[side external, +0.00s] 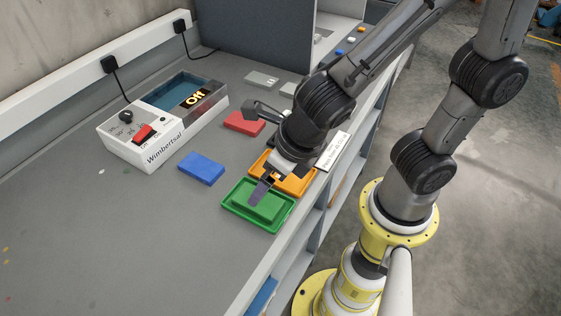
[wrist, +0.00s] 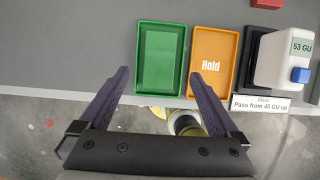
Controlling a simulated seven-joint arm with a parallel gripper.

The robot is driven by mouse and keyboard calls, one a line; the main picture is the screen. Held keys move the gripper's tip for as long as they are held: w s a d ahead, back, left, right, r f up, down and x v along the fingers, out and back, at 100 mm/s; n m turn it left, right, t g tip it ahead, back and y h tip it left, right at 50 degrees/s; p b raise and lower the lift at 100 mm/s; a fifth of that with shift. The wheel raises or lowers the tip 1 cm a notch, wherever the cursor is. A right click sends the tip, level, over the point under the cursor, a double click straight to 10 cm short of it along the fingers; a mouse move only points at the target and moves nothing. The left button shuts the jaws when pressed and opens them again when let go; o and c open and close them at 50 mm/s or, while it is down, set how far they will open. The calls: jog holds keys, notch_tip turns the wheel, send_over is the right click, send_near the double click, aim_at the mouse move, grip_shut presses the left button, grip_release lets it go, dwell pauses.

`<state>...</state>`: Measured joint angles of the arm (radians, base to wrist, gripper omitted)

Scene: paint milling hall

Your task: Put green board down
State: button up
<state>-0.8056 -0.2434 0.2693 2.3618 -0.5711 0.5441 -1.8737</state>
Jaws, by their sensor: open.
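The green board (side external: 258,207) lies flat inside the green tray (side external: 234,209) near the bench's front edge. I cannot tell the exact height of the fingertips above the board.
An orange tray (wrist: 211,85) marked "Hold" is beside the green one. A white gloss meter (wrist: 285,60) reads 53 GU, near a "Pass from 45 GU up" sign (wrist: 261,103). A blue board (side external: 201,168), red board (side external: 243,123) and white machine (side external: 160,148) reading Off stand farther back.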

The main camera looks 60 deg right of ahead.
jog(key=v, duration=0.5)
jog(key=s+d+r+m, duration=0.1)
jog(key=d+m, duration=0.4)
jog(key=m, duration=0.7)
jog(key=s+d+r+m, duration=0.2)
jog(key=d+m, duration=0.3)
jog(key=m, duration=0.7)
jog(key=s+d+r+m+t, duration=0.1)
jog(key=d+m, duration=0.4)
jog(key=m, duration=0.7)
jog(key=shift+v, duration=0.9)
jog(key=shift+w+r, duration=0.1)
